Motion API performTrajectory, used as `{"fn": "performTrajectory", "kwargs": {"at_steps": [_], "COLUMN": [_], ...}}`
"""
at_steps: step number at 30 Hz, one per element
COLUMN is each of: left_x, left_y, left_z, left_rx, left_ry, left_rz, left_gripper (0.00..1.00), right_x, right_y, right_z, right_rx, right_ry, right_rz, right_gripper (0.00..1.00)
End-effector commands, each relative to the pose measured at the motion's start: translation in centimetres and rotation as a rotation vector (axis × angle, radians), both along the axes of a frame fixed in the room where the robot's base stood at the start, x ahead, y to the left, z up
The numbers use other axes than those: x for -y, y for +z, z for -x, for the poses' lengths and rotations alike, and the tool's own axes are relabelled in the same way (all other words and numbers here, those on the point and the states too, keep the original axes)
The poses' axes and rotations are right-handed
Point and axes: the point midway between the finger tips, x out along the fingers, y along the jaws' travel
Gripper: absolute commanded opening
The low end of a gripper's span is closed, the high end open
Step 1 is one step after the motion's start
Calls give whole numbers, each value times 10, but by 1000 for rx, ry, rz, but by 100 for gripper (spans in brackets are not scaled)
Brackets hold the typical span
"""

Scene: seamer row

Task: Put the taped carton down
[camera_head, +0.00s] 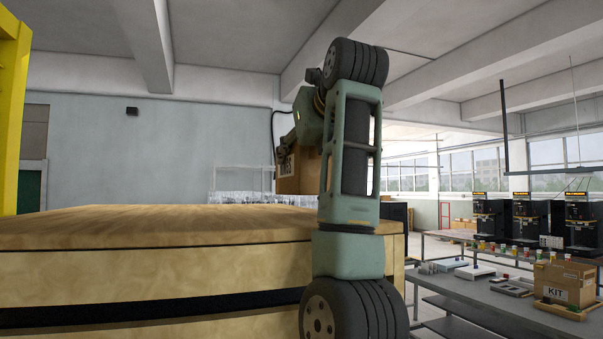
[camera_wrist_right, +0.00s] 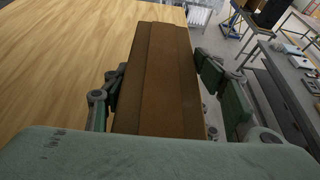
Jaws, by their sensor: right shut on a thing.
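The brown carton (camera_head: 292,174) with dark lettering on its side shows partly behind my right arm in the head view. In the right wrist view the carton (camera_wrist_right: 155,75) lies lengthwise between the fingers of my right gripper (camera_wrist_right: 168,92), which is shut on it. A large wooden-topped block (camera_head: 150,222) fills the lower left of the head view. Its pale top also shows left of the carton in the right wrist view (camera_wrist_right: 65,55). The carton overlaps the top's right edge there; I cannot tell whether they touch. My left gripper is out of view.
A grey workbench (camera_head: 480,300) stands at the right with a KIT carton (camera_head: 563,284), small trays and fixtures. Black machines (camera_head: 492,222) stand behind it. A yellow post (camera_head: 12,110) is at the far left. The wooden top looks clear where visible.

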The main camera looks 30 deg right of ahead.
Motion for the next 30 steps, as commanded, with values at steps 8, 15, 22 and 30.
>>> {"fn": "performTrajectory", "kwargs": {"at_steps": [8, 15, 22, 30], "left_x": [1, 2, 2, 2], "left_y": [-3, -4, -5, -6], "left_z": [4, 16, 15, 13], "left_rx": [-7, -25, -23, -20], "left_ry": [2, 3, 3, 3], "left_rz": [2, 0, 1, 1], "left_gripper": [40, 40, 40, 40], "right_x": [1, 0, 0, 0], "right_y": [-26, -39, -40, -43], "right_z": [-2, -1, -1, -1], "right_rx": [4, 6, 5, 0], "right_ry": [-3, -1, 0, 0], "right_rz": [2, 2, 1, 0], "right_gripper": [4, 4, 4, 69]}}
